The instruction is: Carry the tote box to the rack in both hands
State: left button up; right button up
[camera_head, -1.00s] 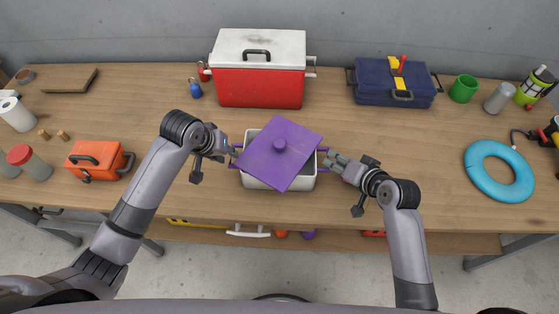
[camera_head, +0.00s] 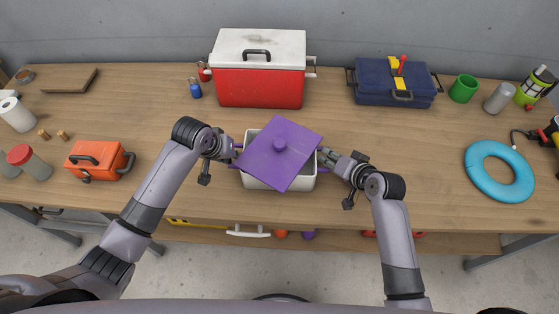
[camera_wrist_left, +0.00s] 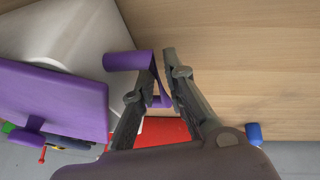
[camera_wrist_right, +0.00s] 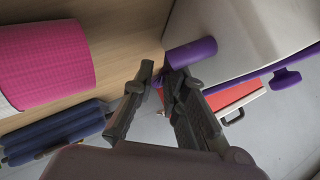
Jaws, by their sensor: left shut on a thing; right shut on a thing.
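The tote box (camera_head: 263,183) is a white box on the wooden table, with a purple lid (camera_head: 270,160) lying turned askew over its top. It has a purple handle on each side. My left gripper (camera_head: 232,150) is shut on the left handle (camera_wrist_left: 130,62), which shows between and beside its fingers (camera_wrist_left: 160,80) in the left wrist view. My right gripper (camera_head: 326,158) is shut on the right handle (camera_wrist_right: 190,52), seen at its fingers (camera_wrist_right: 158,76) in the right wrist view. The fingers hide part of each handle. I cannot clearly identify the rack.
A red cooler (camera_head: 260,85) stands behind the box. A blue toolbox (camera_head: 394,84) is at back right, an orange case (camera_head: 98,160) at left, and a blue ring (camera_head: 498,172) at right. A lower shelf (camera_head: 340,240) holds several things. Table on both sides is partly clear.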

pick_arm(q)
jog(key=shift+r, duration=0.1)
grip_shut()
pick_arm(e)
grip_shut()
